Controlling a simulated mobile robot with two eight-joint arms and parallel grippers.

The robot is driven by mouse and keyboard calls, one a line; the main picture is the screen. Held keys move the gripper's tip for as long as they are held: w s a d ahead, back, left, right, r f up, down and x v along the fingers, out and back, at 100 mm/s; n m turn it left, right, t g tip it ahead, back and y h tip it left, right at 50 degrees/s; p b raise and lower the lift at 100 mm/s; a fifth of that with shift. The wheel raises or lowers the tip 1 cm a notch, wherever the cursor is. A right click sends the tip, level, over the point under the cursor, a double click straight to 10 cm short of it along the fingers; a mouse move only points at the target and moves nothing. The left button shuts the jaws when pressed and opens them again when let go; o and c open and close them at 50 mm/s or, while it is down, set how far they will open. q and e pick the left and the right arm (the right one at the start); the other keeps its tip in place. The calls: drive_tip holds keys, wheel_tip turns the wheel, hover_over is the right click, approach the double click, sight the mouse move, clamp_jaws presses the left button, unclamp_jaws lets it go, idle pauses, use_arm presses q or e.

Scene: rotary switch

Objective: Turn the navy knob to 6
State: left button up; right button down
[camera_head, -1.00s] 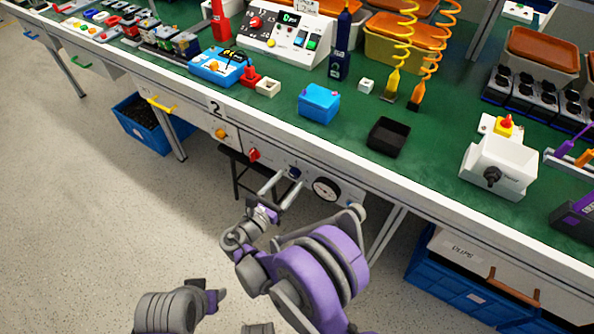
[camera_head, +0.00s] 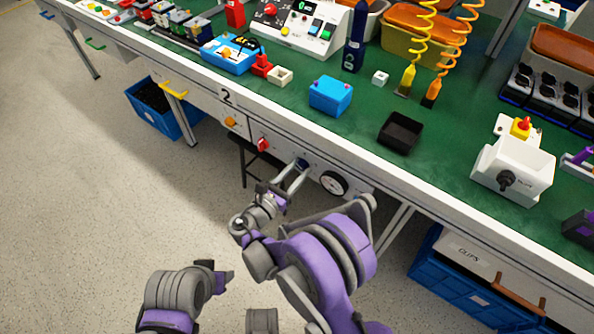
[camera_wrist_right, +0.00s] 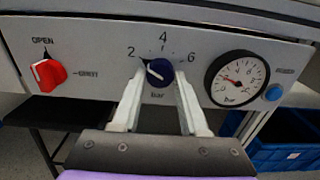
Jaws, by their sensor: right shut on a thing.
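The navy knob (camera_wrist_right: 159,72) is on the grey panel under the bench, above the word "bar", with 2, 4 and 6 printed around it. Its white mark points up and left, toward the 2. My right gripper (camera_wrist_right: 158,85) has one finger on each side of the knob and is shut on it. In the head view the right gripper (camera_head: 296,171) reaches the panel front, and its fingers mostly hide the knob.
A red knob (camera_wrist_right: 47,73) marked OPEN is left of the navy knob. A round gauge (camera_wrist_right: 237,79) and a blue button (camera_wrist_right: 274,92) are to its right. The bench edge overhangs the panel. A blue crate (camera_head: 459,289) stands under the bench at right.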

drive_tip(key=shift+m, duration=0.3)
drive_tip(key=m, duration=0.5)
drive_tip(key=shift+m, duration=0.3)
drive_tip(key=m, duration=1.1)
drive_tip(key=shift+w+m, duration=0.1)
drive_tip(key=shift+m, duration=0.3)
drive_tip(key=m, duration=0.5)
drive_tip(key=shift+r+m+p, duration=0.1)
drive_tip(key=shift+m+p, duration=0.2)
drive_tip(key=shift+p, duration=0.05)
drive_tip(key=shift+c, duration=2.2)
unclamp_jaws()
